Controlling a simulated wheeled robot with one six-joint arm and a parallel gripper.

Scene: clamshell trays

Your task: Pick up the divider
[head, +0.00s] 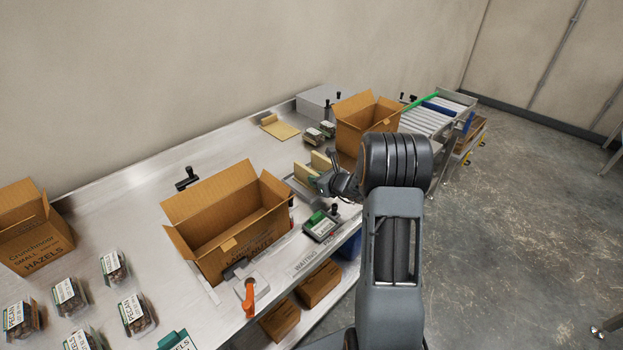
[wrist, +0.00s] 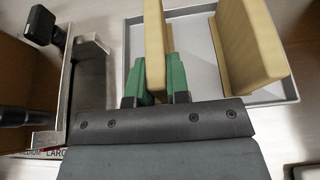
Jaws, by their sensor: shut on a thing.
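My gripper (wrist: 156,75) has its green fingers on both sides of a tan, upright divider (wrist: 154,35) in the wrist view and is shut on it. A second tan divider (wrist: 252,45) stands to its right, apart from the fingers. Both are at a shallow grey tray (wrist: 200,20); whether the held divider touches the tray floor is hidden. In the head view my gripper (head: 314,180) is at the held divider (head: 303,173), with the other divider (head: 320,160) just behind it.
A large open carton (head: 228,222) stands left of the tray, beside a black-handled clamp (wrist: 62,35). Another open carton (head: 366,125) stands beyond my gripper. Flat tan card (head: 281,130) lies behind. Several clamshells (head: 132,312) sit at the lower left.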

